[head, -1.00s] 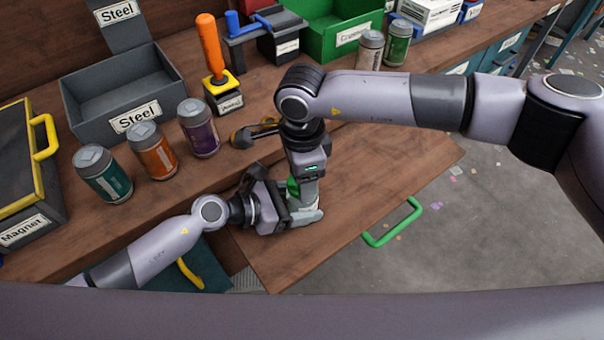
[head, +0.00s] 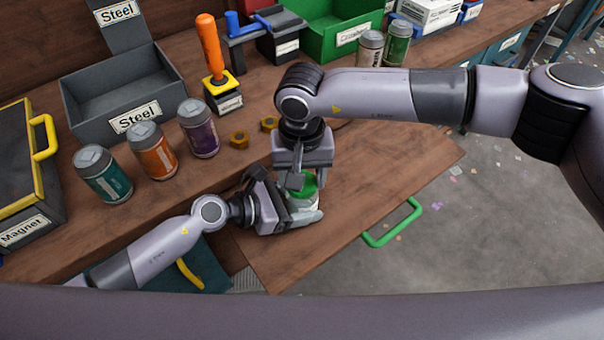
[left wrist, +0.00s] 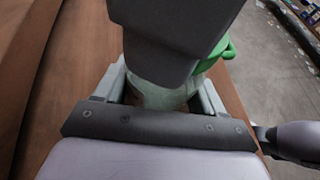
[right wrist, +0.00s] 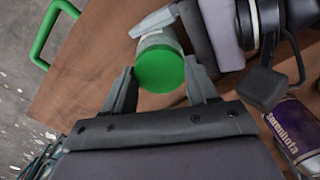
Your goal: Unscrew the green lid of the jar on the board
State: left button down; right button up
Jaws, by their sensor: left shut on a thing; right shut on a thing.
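The jar (head: 304,204) stands on the wooden board (head: 375,180) that juts from the bench. Its round green lid (head: 307,184) is on top and fills the middle of the right wrist view (right wrist: 160,70). My left gripper (head: 305,220) is shut on the jar's body from the side; its two fingers flank the pale body in the left wrist view (left wrist: 162,98). My right gripper (head: 302,178) points down from above, shut on the lid, with a finger at either side of it. The lid sits level on the jar. The threads are hidden.
Teal (head: 104,176), orange (head: 152,152) and purple (head: 198,130) cans stand on the bench at left. Brass nuts (head: 239,140) lie behind the jar. A grey Steel bin (head: 85,125) stands farther back.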

jog(key=shift+r, duration=0.1)
dwell(0.6)
jog(key=shift+r, duration=1.05)
jog(key=shift+r, duration=2)
pick_arm(q)
grip_release()
